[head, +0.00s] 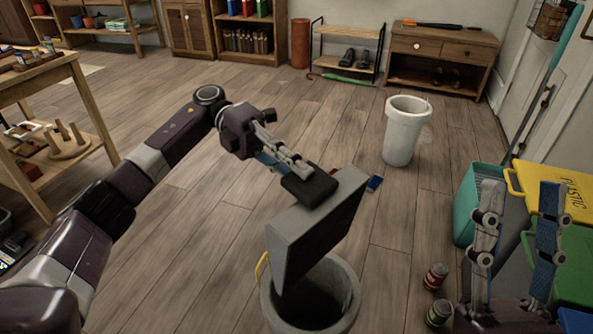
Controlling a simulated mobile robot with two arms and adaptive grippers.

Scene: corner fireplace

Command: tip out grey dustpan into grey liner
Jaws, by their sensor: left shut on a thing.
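The grey dustpan (309,239) is steeply tilted, with its lower end over the opening of the grey liner (349,308). My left gripper (298,172) is shut on the dustpan's black handle at its upper end. The liner is a round grey bin standing on the floor, with a yellow handle at its left rim. Its inside is dark, and the dustpan hides part of its far rim. I cannot see anything falling or lying in it. My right gripper (519,190) is open and empty at the lower right, its two fingers pointing up.
Two cans (435,276) stand on the floor right of the liner. Teal, yellow and green bins (468,205) stand at the right. A white bin (402,140) stands farther back. Small red and blue items (374,183) lie behind the dustpan. Floor at centre left is clear.

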